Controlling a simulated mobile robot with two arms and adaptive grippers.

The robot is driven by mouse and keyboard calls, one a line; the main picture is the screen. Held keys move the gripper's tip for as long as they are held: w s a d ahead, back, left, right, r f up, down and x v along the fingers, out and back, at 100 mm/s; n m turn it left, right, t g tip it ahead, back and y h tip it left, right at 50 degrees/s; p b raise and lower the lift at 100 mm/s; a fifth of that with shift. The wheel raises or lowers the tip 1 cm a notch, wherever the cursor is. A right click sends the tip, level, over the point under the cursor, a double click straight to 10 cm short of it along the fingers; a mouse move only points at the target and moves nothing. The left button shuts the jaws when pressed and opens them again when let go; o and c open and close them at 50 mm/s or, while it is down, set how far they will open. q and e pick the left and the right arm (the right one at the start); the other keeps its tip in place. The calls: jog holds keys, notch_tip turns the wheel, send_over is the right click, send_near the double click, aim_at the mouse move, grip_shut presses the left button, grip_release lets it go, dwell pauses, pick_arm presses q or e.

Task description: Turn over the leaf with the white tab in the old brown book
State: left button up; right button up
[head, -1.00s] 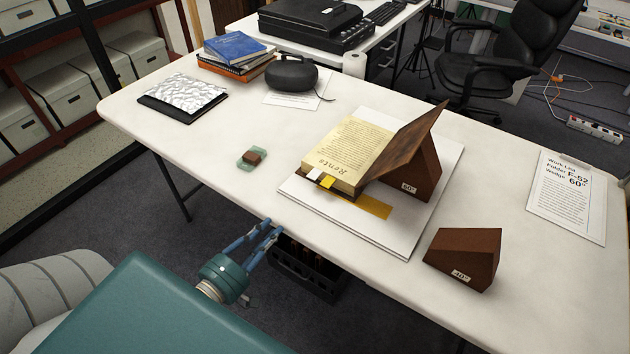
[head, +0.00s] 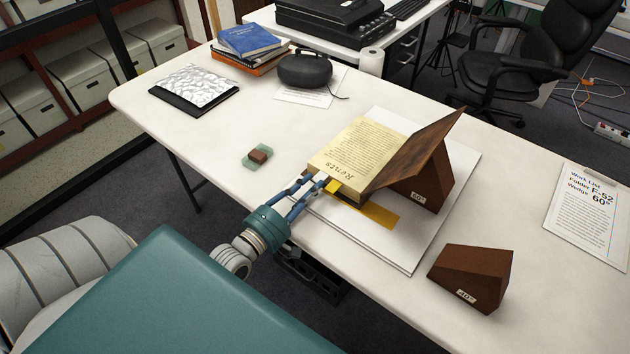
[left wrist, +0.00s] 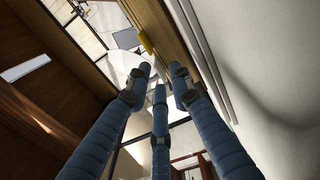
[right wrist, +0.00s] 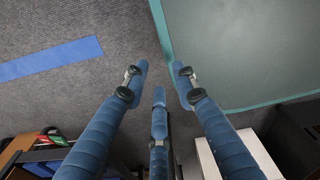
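The old brown book (head: 352,150) lies open on a white board, its cream page lettered "Rents" and its brown cover leaning on a wedge. A yellow tab (head: 333,186) sticks out at its near edge; it also shows in the left wrist view (left wrist: 145,41). I cannot make out the white tab now; my left fingers cover that spot. My left gripper (head: 318,181) is at the book's near edge, fingers apart; its fingertips also show in the left wrist view (left wrist: 161,70), close to the page block. Touching or not, I cannot tell. My right gripper (right wrist: 160,68) is open and empty, away from the book.
The wedge marked 60° (head: 428,178) props the cover. A second wedge (head: 472,275) stands at the front right. A small brown block on a green pad (head: 257,156) lies left of the book. A yellow strip (head: 375,215) lies on the board (head: 405,255).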

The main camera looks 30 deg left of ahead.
pick_arm(q)
jog(key=shift+w, duration=0.6)
jog(key=shift+w+d, duration=0.1)
jog(key=shift+w, duration=0.3)
grip_shut()
pick_arm(e)
jog(key=shift+w+d+r, duration=0.1)
jog(key=shift+w+d, duration=0.1)
jog(key=shift+w, duration=0.25)
jog(key=shift+w+d, duration=0.15)
jog(key=shift+w, duration=0.3)
jog(key=shift+s, duration=0.1)
